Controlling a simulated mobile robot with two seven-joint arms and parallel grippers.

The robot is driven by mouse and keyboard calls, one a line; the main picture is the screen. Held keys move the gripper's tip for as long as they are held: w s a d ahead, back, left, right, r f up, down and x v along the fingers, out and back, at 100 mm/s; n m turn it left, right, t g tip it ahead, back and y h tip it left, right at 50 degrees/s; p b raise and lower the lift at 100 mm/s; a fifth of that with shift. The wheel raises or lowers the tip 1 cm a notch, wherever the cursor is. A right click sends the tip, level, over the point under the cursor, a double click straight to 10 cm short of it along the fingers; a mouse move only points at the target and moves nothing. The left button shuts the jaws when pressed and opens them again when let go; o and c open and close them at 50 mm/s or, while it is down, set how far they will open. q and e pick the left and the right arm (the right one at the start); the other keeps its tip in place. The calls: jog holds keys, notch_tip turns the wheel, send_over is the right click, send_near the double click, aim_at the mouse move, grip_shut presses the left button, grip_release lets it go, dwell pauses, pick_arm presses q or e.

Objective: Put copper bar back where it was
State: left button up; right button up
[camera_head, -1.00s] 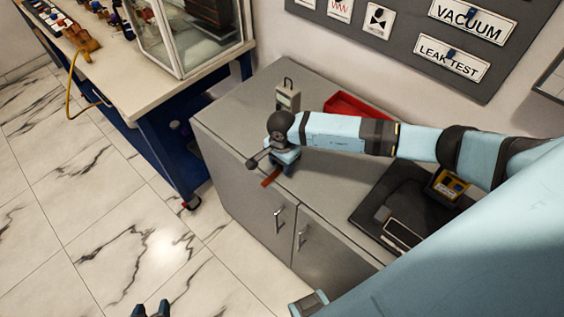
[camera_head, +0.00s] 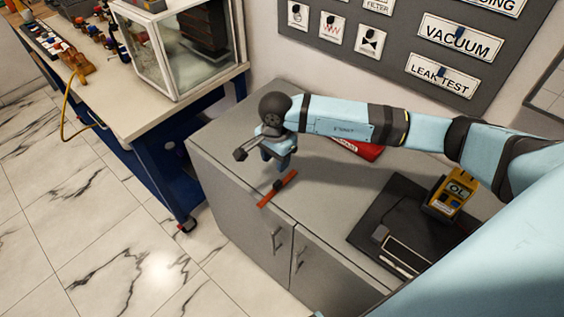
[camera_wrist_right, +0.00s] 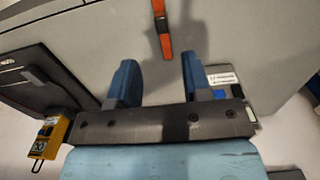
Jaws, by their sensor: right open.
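The copper bar (camera_head: 268,199), orange-red with a dark middle section, lies on the grey cabinet top near its front edge. In the right wrist view the bar (camera_wrist_right: 165,44) lies beyond my fingertips, roughly in line with the gap between them. My right gripper (camera_head: 280,160) is open and empty, above and behind the bar in the head view. Its two blue fingers (camera_wrist_right: 156,68) stand apart with nothing between them. My left gripper is out of view.
The grey cabinet (camera_head: 225,160) has free top around the bar. A red tray (camera_head: 362,151) is partly hidden behind my arm. A black mat or case (camera_head: 385,205) with a yellow meter (camera_head: 449,192) is at right. A blue-framed bench (camera_head: 150,125) with a glass case (camera_head: 150,50) stands left.

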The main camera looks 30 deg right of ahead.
jog(key=s+a+r+m+t+y, duration=0.15)
jog(key=s+a+m+y, duration=0.35)
jog(key=a+m+y, duration=0.5)
jog(key=s+a+r+m+t+y, duration=0.1)
jog(key=s+a+r+m+y, duration=0.2)
jog(key=s+a+m+y, duration=0.6)
jog(key=w+d+f+m+t+h, duration=0.2)
jog(key=m+t+h, duration=0.2)
jog(key=m+t, duration=0.45)
jog(key=w+d+f+m+t+h, duration=0.1)
jog(key=w+d+m+t+h, duration=0.25)
jog(key=m, duration=0.75)
jog(key=s+d+f+m+g+h, duration=0.1)
jog(key=s+d+f+m+h, duration=0.2)
jog(key=s+f+m, duration=0.3)
jog(key=s+d+f+m+g+h, duration=0.2)
jog(key=s+d+f+m+h, duration=0.2)
jog(key=f+m, duration=0.5)
jog(key=shift+s+d+f+m+h, duration=0.2)
jog(key=shift+s+m+h, duration=0.5)
jog(key=shift+s, duration=0.55)
